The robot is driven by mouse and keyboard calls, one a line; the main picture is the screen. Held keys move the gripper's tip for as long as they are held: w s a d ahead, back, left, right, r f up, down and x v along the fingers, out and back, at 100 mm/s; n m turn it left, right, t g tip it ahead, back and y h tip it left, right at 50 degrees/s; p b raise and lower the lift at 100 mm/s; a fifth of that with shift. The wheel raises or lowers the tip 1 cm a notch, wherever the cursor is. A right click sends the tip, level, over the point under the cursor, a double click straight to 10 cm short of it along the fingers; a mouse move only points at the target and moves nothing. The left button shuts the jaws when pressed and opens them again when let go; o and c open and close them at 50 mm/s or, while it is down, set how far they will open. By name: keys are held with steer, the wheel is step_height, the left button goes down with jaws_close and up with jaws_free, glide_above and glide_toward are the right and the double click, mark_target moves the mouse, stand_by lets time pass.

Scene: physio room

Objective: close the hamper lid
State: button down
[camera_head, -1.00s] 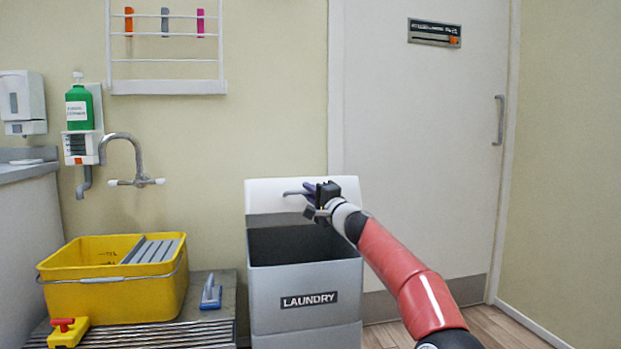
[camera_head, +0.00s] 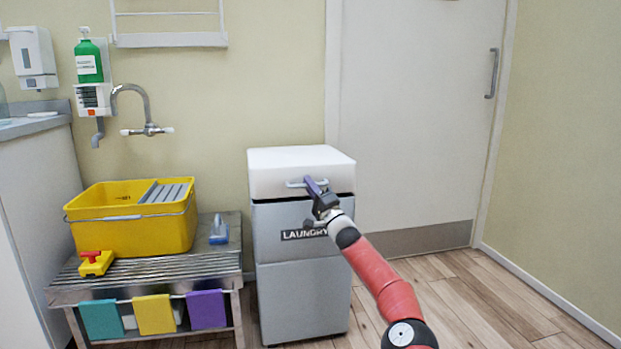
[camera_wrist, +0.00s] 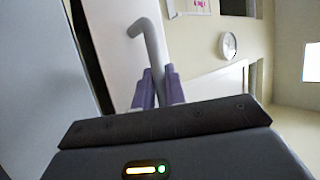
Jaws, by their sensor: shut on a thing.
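The laundry hamper (camera_head: 300,290) is a grey bin with a "LAUNDRY" label, standing against the wall in the head view. Its white lid (camera_head: 300,165) lies level over the top, with a narrow dark gap showing under its front edge. A grey bar handle (camera_head: 295,184) is on the lid's front. My gripper (camera_head: 316,187) is at the right end of this handle. In the wrist view, the purple fingers (camera_wrist: 160,92) are closed around the handle (camera_wrist: 152,45). The lid hides the inside of the hamper.
A slatted metal bench (camera_head: 190,273) stands left of the hamper, holding a yellow bucket (camera_head: 120,238) and a blue-handled brush (camera_head: 219,232). Coloured cloths hang on its front. A door (camera_head: 420,130) is behind on the right. The wooden floor (camera_head: 470,300) to the right is clear.

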steer(key=shift+f+y, duration=0.3)
steer(key=shift+f, duration=0.75)
steer(key=shift+a+f, duration=0.15)
steer(key=shift+f, duration=0.1)
steer(key=c, duration=1.5)
jaws_free()
steer(key=shift+o, duration=0.2)
steer(key=shift+s, duration=0.1)
steer(key=b+v, duration=0.1)
steer(key=v, duration=0.6)
steer(key=shift+s+d, duration=0.25)
steer(key=shift+s, duration=0.05)
steer(key=shift+f, duration=0.1)
